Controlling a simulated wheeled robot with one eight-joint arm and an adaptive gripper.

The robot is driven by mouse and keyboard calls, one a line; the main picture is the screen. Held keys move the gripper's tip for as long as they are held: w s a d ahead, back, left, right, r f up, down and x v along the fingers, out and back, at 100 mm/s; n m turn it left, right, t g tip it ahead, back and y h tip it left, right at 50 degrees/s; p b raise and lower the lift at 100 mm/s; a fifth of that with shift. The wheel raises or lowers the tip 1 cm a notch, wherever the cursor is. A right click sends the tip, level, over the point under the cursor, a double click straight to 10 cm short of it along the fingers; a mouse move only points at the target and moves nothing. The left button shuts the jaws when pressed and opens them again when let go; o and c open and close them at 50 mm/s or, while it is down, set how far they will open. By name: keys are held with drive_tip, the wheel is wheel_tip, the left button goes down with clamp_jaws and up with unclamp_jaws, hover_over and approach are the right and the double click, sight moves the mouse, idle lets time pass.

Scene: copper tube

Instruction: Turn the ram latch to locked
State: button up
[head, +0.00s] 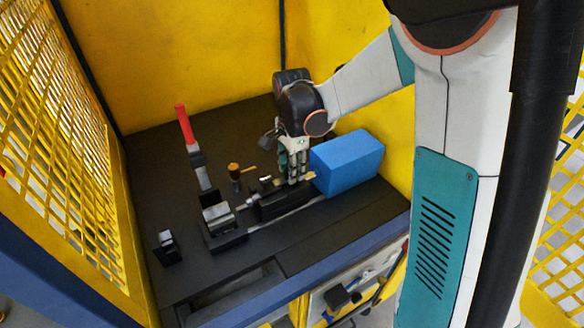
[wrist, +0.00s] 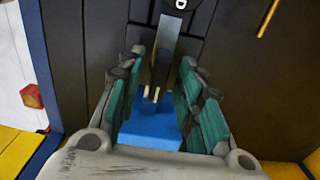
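My gripper (head: 294,172) points down over the black carriage (head: 268,206) on the rail, just left of the blue block (head: 347,163). In the wrist view my gripper (wrist: 165,103) has its teal finger pads wide apart. A dark piece with tan, brass-like edges (wrist: 153,93) shows between them, with the blue block (wrist: 150,133) below it. A small tan tip (head: 310,175) shows beside the fingers in the head view. An orange-topped post with a side lever (head: 235,170) stands to the left, clear of the gripper. I cannot tell which part is the ram latch, or its state.
A red-handled lever (head: 185,125) stands at the back left. A grey clamp block (head: 217,214) sits left of the carriage, and a small dark stand (head: 167,247) is at the front left. Yellow mesh (head: 62,130) and yellow walls enclose the bench. The bench's back left is mostly clear.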

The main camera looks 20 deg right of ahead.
wheel_tip(320, 180, up, 12)
idle(0.4)
drive_tip(key=shift+s+f, duration=0.1)
idle(0.3)
drive_tip(key=s+f+n+t+b, duration=0.2)
drive_tip(key=s+n+t, duration=0.1)
drive_tip(key=s+n, duration=0.5)
drive_tip(key=s+f+n+t+b, duration=0.2)
drive_tip(key=s+n+t+b, duration=0.1)
drive_tip(key=s+n, duration=0.5)
drive_tip(key=shift+s+t+b, duration=0.35)
drive_tip(key=shift+s+t, duration=0.25)
drive_tip(key=shift+s, duration=1.3)
drive_tip(key=shift+s+d, duration=0.1)
